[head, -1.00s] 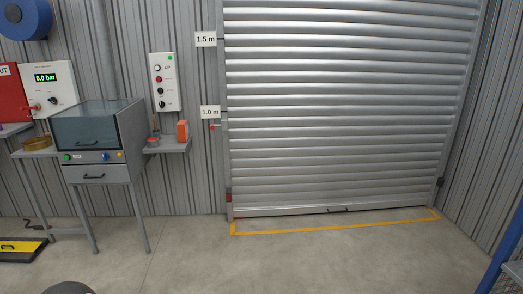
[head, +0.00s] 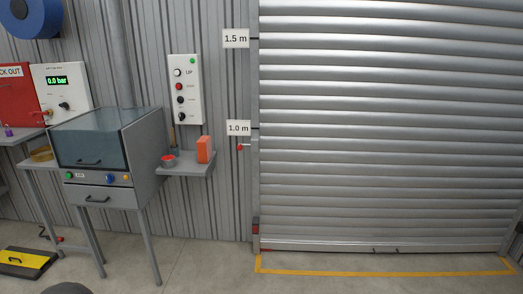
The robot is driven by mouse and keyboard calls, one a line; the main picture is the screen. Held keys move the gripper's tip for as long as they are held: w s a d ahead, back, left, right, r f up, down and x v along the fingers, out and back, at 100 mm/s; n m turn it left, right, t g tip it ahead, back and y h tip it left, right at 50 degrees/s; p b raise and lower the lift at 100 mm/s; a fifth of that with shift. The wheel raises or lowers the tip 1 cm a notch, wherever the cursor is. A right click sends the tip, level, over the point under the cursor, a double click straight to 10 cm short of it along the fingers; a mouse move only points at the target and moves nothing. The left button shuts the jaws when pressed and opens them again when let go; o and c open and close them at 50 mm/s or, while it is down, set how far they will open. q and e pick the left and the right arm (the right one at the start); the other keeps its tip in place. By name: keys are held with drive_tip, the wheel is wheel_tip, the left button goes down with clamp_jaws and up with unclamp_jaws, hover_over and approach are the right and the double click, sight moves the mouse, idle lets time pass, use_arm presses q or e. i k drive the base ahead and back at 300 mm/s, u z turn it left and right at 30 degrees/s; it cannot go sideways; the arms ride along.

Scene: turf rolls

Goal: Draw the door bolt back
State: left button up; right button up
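The large ribbed metal roller door (head: 385,130) is down, with its bottom edge at the floor. A small bolt with a red knob (head: 241,147) sits at the door's left edge, just under the 1.0 m sign (head: 238,128). A short light rod runs from the knob towards the door frame (head: 253,180). How far the bolt reaches into the frame is too small to tell. Neither of my grippers shows in the head view.
A control panel (head: 185,90) hangs left of the door above a small shelf (head: 185,170) with an orange block (head: 205,149). A grey cabinet (head: 106,150) on legs stands further left. A yellow line (head: 385,273) marks the floor before the door; the floor there is clear.

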sight(240, 148)
drive_tip(key=u, duration=0.15)
drive_tip(key=i, duration=1.35)
drive_tip(key=u, duration=0.6)
drive_tip(key=i, duration=1.55)
drive_tip(key=u, duration=0.25)
